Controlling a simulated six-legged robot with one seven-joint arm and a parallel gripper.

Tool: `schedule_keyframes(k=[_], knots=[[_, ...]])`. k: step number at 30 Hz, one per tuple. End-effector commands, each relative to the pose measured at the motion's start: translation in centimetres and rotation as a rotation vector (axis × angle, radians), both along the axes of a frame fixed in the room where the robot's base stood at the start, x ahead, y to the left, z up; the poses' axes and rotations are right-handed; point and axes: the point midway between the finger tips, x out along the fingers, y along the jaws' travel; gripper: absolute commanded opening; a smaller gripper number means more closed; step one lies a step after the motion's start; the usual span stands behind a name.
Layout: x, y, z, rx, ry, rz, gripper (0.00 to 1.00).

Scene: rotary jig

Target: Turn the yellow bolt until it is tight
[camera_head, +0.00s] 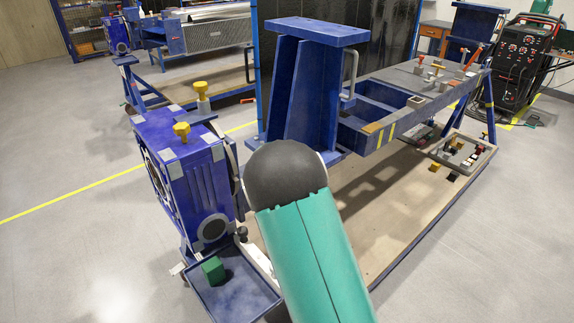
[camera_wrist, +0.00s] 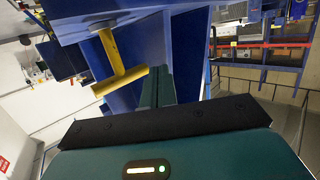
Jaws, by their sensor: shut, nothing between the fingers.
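In the wrist view a yellow T-shaped bolt (camera_wrist: 120,68) with a crossbar end sticks out from a blue metal plate (camera_wrist: 95,18). My gripper (camera_wrist: 156,76) shows as dark teal fingers, closed together and empty, just right of the crossbar. The fingers look apart from the bolt, though the depth gap is hard to judge. In the head view my teal arm with its dark round joint covers the gripper, and this T-shaped bolt cannot be made out there.
In the head view a blue post (camera_head: 307,85) stands on the jig frame. A blue machine (camera_head: 190,170) with yellow knobs (camera_head: 181,131) stands left. A blue tray (camera_head: 235,295) holds a green block (camera_head: 213,270). A parts tray (camera_head: 463,152) is at right. The left floor is clear.

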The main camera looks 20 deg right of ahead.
Motion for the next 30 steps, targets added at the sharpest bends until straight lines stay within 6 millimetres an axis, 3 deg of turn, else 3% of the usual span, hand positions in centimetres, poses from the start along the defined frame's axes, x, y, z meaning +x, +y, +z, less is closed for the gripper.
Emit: schedule_keyframes(k=[12, 19, 24, 30], knots=[[-7.9, 3.7, 1.9, 0.002, -0.002, 0.002, 0.00], [-10.8, 5.0, 2.4, 0.001, -0.001, 0.002, 0.02], [-10.0, 5.3, 2.5, 0.017, 0.027, 0.028, 0.35], [-5.2, 6.0, 2.4, 0.087, 0.194, 0.171, 0.38]])
